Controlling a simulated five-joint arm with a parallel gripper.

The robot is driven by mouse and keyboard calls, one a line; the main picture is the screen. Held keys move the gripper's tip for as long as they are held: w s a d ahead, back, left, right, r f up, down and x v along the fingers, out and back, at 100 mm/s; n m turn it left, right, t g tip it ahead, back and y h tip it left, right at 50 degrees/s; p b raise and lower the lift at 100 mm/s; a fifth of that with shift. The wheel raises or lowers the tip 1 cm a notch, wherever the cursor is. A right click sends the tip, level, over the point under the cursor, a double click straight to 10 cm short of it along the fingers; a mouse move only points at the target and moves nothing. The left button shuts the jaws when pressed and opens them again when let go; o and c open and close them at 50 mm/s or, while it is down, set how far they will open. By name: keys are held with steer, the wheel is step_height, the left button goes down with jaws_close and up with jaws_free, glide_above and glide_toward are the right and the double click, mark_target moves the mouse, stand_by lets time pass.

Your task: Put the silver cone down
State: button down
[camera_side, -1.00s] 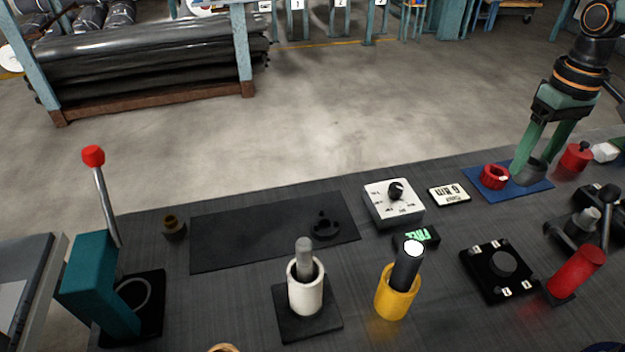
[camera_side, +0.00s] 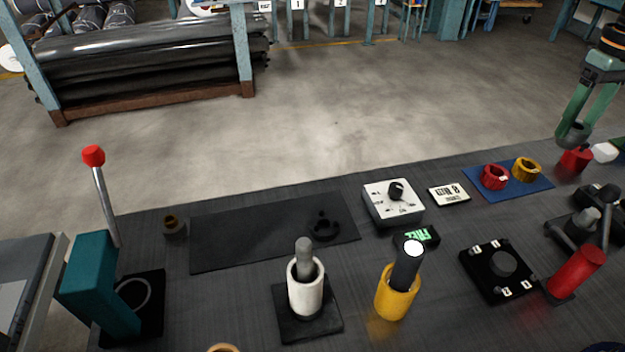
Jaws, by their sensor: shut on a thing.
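My gripper (camera_side: 575,125) is at the upper right, with its green fingers pointing down. It is shut on a small dark grey piece (camera_side: 573,136), which looks like the silver cone. The fingers partly hide it, so its full shape is unclear. The piece is held up beyond the blue mat, above and to the left of a red weight-like object (camera_side: 575,160). I cannot tell its exact height over the table.
A blue mat (camera_side: 508,195) holds a red ring (camera_side: 495,177) and a yellow ring (camera_side: 526,169). A white block (camera_side: 604,152) stands at the right. A black fixture (camera_side: 500,270), a red cylinder (camera_side: 576,272) and a white dial box (camera_side: 393,203) stand nearer. The dark mat (camera_side: 260,235) has free room.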

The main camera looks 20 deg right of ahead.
step_height(320, 180, down, 19)
steer(key=shift+f, duration=0.15)
stand_by(0.4)
steer(key=shift+f, duration=0.1)
steer(key=shift+c, duration=0.4)
jaws_free()
